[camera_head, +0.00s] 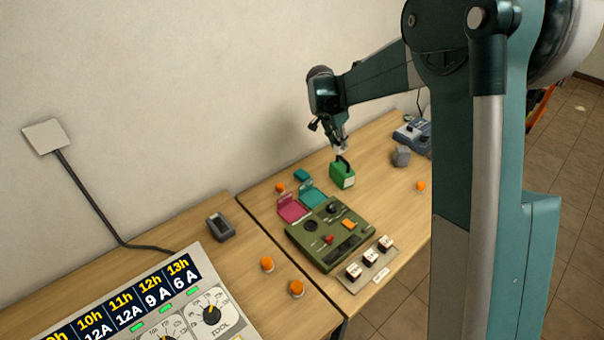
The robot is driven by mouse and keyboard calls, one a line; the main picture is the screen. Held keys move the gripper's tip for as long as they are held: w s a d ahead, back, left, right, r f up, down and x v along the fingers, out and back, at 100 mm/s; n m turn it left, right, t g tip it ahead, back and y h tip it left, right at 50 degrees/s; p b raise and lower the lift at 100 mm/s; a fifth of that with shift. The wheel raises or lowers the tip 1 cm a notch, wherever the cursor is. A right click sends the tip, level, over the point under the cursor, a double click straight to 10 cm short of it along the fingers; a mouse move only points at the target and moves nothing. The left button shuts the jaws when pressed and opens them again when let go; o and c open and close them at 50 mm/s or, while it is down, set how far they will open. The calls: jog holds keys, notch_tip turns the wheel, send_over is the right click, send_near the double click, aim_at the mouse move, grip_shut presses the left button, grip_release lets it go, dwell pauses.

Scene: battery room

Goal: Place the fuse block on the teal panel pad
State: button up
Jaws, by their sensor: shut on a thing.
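The teal panel pad (313,197) lies to the left of the block and nearer the camera. It looks empty and has a raised back edge. A magenta pad (292,210) sits beside it on the left. The fingertips are small and partly hidden at the handle.
An olive control panel (318,252) with knobs lies just in front of the pads. A small teal block (301,175) and an orange button (280,188) are behind them. A grey lump (401,156) is to the right. Table between block and lump is clear.

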jog(key=w+a+p, duration=0.1)
jog(key=w+a, duration=0.3)
jog(key=a, duration=1.1)
send_over(302, 173)
jog(key=shift+f, duration=2.65)
jog(key=shift+f, duration=3.1)
jog(key=shift+f, duration=0.1)
jog(key=shift+f+b, duration=0.35)
jog(key=shift+f, duration=1.4)
jog(key=shift+f, duration=0.15)
